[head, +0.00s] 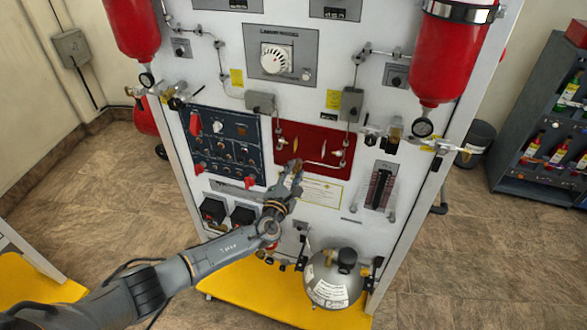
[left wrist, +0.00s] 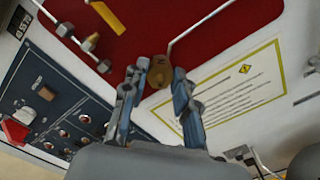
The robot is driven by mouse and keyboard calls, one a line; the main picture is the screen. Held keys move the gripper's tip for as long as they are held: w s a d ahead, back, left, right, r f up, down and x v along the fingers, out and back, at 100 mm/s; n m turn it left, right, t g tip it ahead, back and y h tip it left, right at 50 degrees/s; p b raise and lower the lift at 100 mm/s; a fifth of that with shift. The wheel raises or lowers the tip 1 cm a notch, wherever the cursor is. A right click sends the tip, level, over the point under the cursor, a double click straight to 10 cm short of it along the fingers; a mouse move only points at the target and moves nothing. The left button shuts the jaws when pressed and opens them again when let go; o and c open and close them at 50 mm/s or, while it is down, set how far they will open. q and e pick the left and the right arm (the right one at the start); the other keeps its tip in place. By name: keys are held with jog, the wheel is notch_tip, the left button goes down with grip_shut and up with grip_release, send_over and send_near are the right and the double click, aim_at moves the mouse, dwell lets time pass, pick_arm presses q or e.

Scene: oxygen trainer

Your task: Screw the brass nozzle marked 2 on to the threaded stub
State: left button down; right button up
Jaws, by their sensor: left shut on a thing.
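My left gripper (head: 291,172) is in front of the lower part of the red panel (head: 312,138) on the white trainer. In the left wrist view its two fingers (left wrist: 156,88) are closed in on a small brass nozzle (left wrist: 160,71), which shows at the fingertips with a dark mark that I cannot read for sure. The nozzle appears over the red panel's lower edge; I cannot tell its gap to the panel. Metal fittings (left wrist: 90,43) stick out of the red panel at upper left; I cannot tell which one is the threaded stub. My right gripper is not in view.
A blue panel (head: 228,146) with knobs and a red lever lies left of the red panel. A printed sheet (head: 321,192) is below it. Two red cylinders (head: 453,55) hang at the top sides. A steel tank (head: 333,284) stands at the base.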

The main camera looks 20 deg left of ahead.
pick_arm(q)
jog(key=shift+m, duration=0.3)
jog(key=shift+r+m+p, duration=0.2)
jog(key=shift+m+p, duration=0.65)
jog(key=shift+m, duration=0.25)
jog(key=shift+f+m, duration=0.2)
jog(key=shift+m, duration=0.2)
jog(key=shift+m, duration=0.7)
jog(key=c, duration=1)
grip_release()
jog(key=shift+c, duration=0.2)
